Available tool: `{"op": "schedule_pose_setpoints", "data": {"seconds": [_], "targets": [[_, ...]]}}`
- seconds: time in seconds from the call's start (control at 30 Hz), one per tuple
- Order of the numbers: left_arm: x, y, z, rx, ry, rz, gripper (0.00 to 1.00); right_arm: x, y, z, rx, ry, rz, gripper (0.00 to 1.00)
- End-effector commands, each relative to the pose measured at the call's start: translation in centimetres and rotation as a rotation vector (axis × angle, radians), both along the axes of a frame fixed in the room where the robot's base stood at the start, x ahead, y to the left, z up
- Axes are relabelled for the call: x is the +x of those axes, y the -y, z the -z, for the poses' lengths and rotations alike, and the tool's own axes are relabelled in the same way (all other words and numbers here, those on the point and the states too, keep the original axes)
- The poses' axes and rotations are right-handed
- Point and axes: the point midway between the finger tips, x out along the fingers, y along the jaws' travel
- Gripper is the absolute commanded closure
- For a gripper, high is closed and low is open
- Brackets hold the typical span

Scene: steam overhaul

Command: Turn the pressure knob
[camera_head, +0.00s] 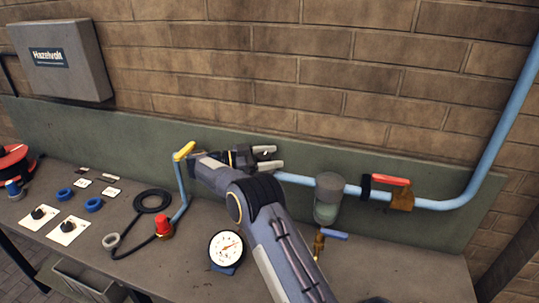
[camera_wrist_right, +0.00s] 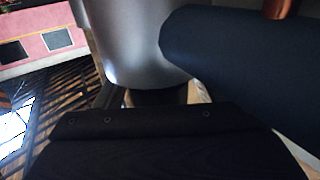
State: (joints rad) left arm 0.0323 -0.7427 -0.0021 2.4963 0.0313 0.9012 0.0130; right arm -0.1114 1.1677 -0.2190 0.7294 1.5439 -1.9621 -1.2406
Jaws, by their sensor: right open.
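My right gripper (camera_head: 269,158) is open in front of the wall panel, over the blue pipe line behind the bench. My right arm and gripper hide part of that pipe. I cannot tell for sure which part is the pressure knob. Candidates are a red cap (camera_head: 163,225) on the hose fitting and black knobs on white plates (camera_head: 67,230) at the left. A round white pressure gauge (camera_head: 226,247) stands left of my right forearm. The right wrist view shows a grey metal cylinder (camera_wrist_right: 135,40) close up and a dark blue-grey rounded body (camera_wrist_right: 235,75); the fingertips are not clear there.
A black hose (camera_head: 133,225) lies on the bench. The front right of the bench is mostly clear.

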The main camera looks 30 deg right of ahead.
Motion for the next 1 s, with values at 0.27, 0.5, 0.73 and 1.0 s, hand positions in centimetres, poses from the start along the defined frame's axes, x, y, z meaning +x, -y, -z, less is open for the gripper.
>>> {"op": "schedule_pose_setpoints", "data": {"seconds": [0.27, 0.5, 0.73, 1.0], "targets": [[0.0, 0.0, 2.6, 0.0, 0.0, 0.0, 1.0, -1.2, -0.8, -4.2, 0.001, 0.006, -0.001, 0.35], [0.0, 0.0, 4.3, 0.0, 0.0, 0.0, 1.0, -4.5, -3.0, -8.9, 0.0, 0.007, -0.002, 0.35], [0.0, 0.0, 6.0, 0.0, 0.0, 0.0, 1.0, -8.8, -5.8, -10.9, -0.001, 0.004, -0.003, 0.35], [0.0, 0.0, 6.6, 0.0, 0.0, 0.0, 1.0, -11.4, -7.4, -12.4, -0.001, 0.002, -0.001, 0.35]]}}
